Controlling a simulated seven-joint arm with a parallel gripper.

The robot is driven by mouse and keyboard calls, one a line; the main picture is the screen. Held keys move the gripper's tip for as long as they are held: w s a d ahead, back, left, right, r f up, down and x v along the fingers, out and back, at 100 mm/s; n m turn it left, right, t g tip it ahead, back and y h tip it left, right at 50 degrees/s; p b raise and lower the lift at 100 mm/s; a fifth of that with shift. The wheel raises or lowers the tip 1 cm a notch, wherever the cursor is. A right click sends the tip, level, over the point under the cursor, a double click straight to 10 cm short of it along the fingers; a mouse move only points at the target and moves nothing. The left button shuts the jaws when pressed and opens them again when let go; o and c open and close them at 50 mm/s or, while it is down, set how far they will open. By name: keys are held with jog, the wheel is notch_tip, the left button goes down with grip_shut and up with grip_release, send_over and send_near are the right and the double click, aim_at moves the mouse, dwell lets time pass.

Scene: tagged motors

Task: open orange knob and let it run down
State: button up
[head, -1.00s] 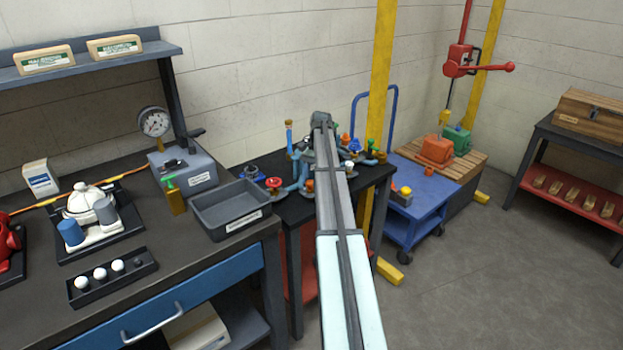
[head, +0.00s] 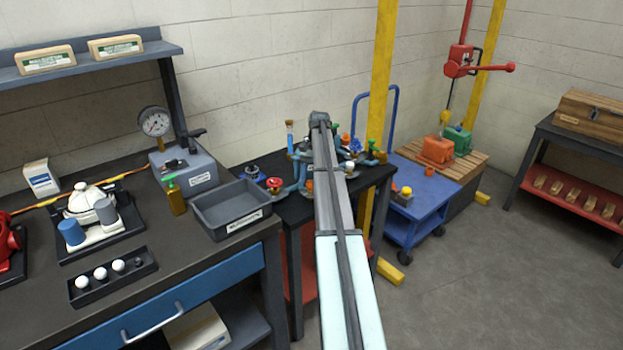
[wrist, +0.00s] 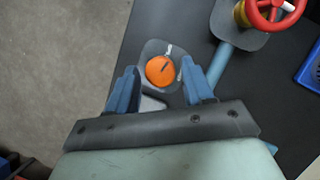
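The round orange knob (wrist: 160,70) sits on a grey plate on the dark table, with a dark mark across its top. In the wrist view it lies between the blue fingers of my gripper (wrist: 160,76), near their tips. The fingers are apart, with a gap on both sides of the knob, and I see no contact. In the head view my arm covers much of the valve table, and an orange piece (head: 309,185) shows just left of the arm. I cannot tell surely that it is the same knob. My fingertips are hidden there.
A red handwheel (wrist: 276,12) on a blue pipe stands close to the upper right of the knob in the wrist view. A blue container (wrist: 311,68) is at the right edge. A grey tray (head: 228,208) stands on the bench left of the valve table (head: 378,174).

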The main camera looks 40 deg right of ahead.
jog(key=shift+o, duration=0.5)
